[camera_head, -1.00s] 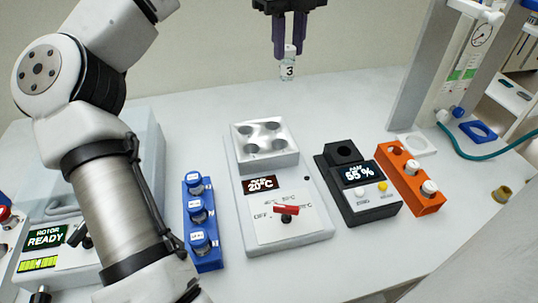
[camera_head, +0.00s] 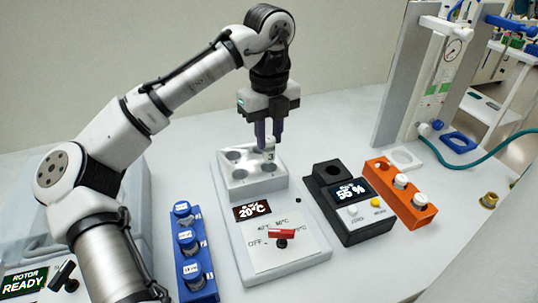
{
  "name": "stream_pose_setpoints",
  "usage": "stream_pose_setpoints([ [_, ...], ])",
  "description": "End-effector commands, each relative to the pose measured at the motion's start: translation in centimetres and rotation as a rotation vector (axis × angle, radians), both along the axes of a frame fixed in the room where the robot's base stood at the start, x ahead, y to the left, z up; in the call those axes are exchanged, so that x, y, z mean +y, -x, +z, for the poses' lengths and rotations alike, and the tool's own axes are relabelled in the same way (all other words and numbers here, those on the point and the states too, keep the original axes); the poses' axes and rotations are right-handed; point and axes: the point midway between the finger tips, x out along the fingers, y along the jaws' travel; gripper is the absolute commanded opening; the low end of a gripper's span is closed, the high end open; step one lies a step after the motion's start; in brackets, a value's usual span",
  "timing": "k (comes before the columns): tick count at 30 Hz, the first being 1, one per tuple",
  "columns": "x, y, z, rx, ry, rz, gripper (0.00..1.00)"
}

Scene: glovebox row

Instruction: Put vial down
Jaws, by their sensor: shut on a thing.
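My gripper (camera_head: 269,142) points down over the white heating block (camera_head: 254,184) with its several round wells. It is shut on a small clear vial marked 3 (camera_head: 271,156). The vial is upright at the back right well of the block, and its upper part is hidden between the purple fingers. I cannot tell how deep the vial sits in the well. The block stands on a white unit with a 20°C display (camera_head: 252,210) and a red switch (camera_head: 281,233).
A blue rack (camera_head: 194,268) with capped vials stands left of the heater. A black device reading 55 % (camera_head: 352,215) and an orange rack (camera_head: 398,193) with white-capped vials stand right. A teal hose (camera_head: 478,158) crosses the right side.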

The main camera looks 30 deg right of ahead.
Motion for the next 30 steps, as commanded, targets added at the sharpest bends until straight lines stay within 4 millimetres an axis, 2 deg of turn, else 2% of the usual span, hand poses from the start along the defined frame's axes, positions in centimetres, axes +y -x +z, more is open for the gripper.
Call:
stream_pose_setpoints([
  [5, 0.0, 0.0, -1.4, -0.001, -0.001, 0.0, 0.0],
  [13, 0.0, 0.0, -5.1, -0.001, -0.002, 0.0, 0.0],
  [26, 0.0, 0.0, -5.9, 0.001, 0.0, -0.001, 0.0],
  [27, 0.0, 0.0, -5.8, 0.0, 0.0, 0.0, 0.28],
  [30, 0.0, 0.0, -5.8, 0.0, 0.0, 0.0, 0.41],
])
